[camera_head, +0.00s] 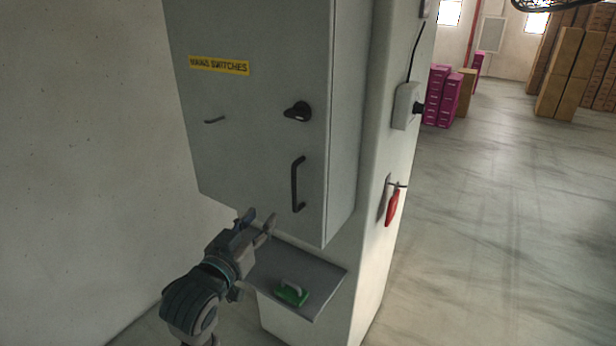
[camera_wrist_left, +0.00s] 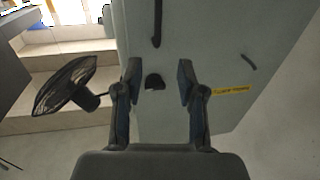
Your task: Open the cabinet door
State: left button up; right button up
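The grey cabinet door (camera_head: 250,140) appears closed in the head view, with a yellow label (camera_head: 219,65). A black knob (camera_head: 298,111) sits above a black vertical handle (camera_head: 297,184) near the door's right edge. My left gripper (camera_head: 259,220) is open and empty, below and left of the handle in the picture, apart from it. In the left wrist view its two fingers (camera_wrist_left: 160,72) are spread, with the knob (camera_wrist_left: 155,82) showing between them and the handle (camera_wrist_left: 156,22) above. My right gripper is not in view.
A shelf (camera_head: 325,284) under the cabinet carries a green-based tool (camera_head: 291,292). A red-handled item (camera_head: 392,207) and a grey switch box (camera_head: 406,106) are on the column's side. Pink boxes (camera_head: 437,95) stand behind. The floor on the right is clear.

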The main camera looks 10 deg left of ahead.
aim_at(293, 183)
pick_arm(q)
jog(key=w+d+p, duration=0.1)
jog(key=w, duration=0.4)
jog(key=w+d+p, duration=0.1)
jog(key=w, duration=0.5)
jog(key=w+p, duration=0.1)
jog(key=w, duration=0.4)
jog(key=shift+w+d, duration=0.2)
jog(key=shift+d, duration=0.2)
jog(key=shift+w, duration=0.2)
jog(key=shift+d, duration=0.1)
grip_shut()
